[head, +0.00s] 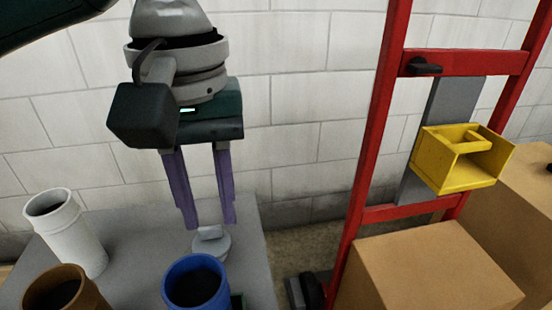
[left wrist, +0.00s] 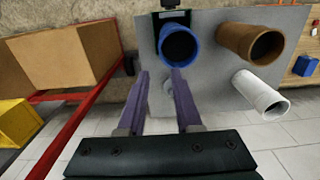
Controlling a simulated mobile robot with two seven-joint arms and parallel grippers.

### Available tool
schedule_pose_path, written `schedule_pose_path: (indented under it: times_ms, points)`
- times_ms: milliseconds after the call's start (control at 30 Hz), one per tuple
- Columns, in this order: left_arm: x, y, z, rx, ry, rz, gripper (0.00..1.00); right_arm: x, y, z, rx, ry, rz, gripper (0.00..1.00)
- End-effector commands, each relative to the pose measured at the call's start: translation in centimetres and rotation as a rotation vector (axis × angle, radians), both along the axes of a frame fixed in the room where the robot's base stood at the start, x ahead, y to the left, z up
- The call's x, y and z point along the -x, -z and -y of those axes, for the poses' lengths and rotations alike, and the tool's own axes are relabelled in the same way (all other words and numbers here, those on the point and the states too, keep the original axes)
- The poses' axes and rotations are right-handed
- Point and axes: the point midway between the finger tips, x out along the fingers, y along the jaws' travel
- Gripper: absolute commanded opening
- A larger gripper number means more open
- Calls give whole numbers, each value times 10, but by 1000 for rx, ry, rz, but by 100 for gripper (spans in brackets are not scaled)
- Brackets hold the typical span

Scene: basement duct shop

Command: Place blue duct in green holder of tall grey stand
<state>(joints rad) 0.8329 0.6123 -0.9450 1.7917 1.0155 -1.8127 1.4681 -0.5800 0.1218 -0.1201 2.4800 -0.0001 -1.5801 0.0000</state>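The blue duct (head: 197,284) stands open end up on a grey surface at the bottom of the head view. It also shows in the left wrist view (left wrist: 181,46), just beyond the fingertips. My left gripper (head: 209,222) has two purple fingers, spread apart and empty, pointing down above and behind the duct. The fingers also show in the left wrist view (left wrist: 160,74). A dark green piece (head: 237,301) shows beside the duct; I cannot tell whether it is a holder. No tall grey stand with a green holder is clearly visible. My right gripper is out of view.
A white duct (head: 75,238) and a brown duct (head: 66,290) stand left of the blue one on the grey surface (head: 130,225). A small grey fitting (head: 211,245) sits below my fingers. A red frame (head: 372,130) with a yellow holder (head: 440,172) and cardboard boxes (head: 425,270) stand right.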

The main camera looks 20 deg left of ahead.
Motion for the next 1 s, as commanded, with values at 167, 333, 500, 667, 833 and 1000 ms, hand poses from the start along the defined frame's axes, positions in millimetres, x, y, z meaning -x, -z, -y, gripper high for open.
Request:
schedule_pose_path:
  times_ms: [167, 333, 500, 667, 833, 1000]
  points:
    - [14, 13, 24, 62, 141, 22, 33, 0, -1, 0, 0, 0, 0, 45]
    - [46, 38, 68, 199, 417, 143, 33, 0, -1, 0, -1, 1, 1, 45]
    - [75, 51, 72, 225, 578, 304, 33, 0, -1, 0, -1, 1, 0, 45]
    - [105, 62, 33, 99, 644, 359, 33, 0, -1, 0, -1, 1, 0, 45]
    - [134, 67, -10, -44, 691, 325, 33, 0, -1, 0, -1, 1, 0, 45]
    - [144, 68, -24, -95, 713, 304, 33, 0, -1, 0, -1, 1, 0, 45]
